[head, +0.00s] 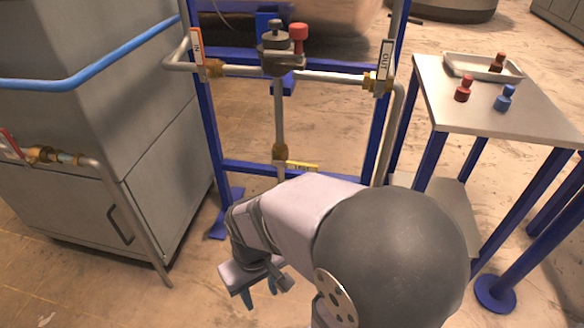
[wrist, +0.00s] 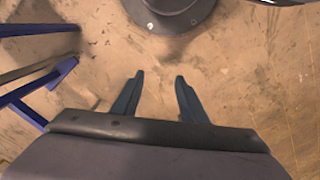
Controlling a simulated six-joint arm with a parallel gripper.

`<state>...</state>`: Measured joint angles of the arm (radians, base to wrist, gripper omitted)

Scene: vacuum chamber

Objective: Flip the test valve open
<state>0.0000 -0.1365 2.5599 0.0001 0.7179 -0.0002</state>
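The test valve has a yellow handle (head: 303,166) with lettering, lying sideways at the lower end of the vertical pipe, with a brass body (head: 279,153) at its left end. My arm partly hides the area just below it. My gripper (head: 262,297) is below and to the left of the handle in the head view, pointing down and apart from it. In the wrist view my gripper (wrist: 155,84) shows two separated fingers with nothing but floor between them. The valve does not show in the wrist view.
The IN valve handle (head: 196,48) and OUT valve handle (head: 384,62) stand upright on the blue frame (head: 212,130). A grey cabinet (head: 150,190) stands left. A table (head: 460,115) at right holds a white tray (head: 455,65), a red piece (head: 463,90) and a blue piece (head: 505,98).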

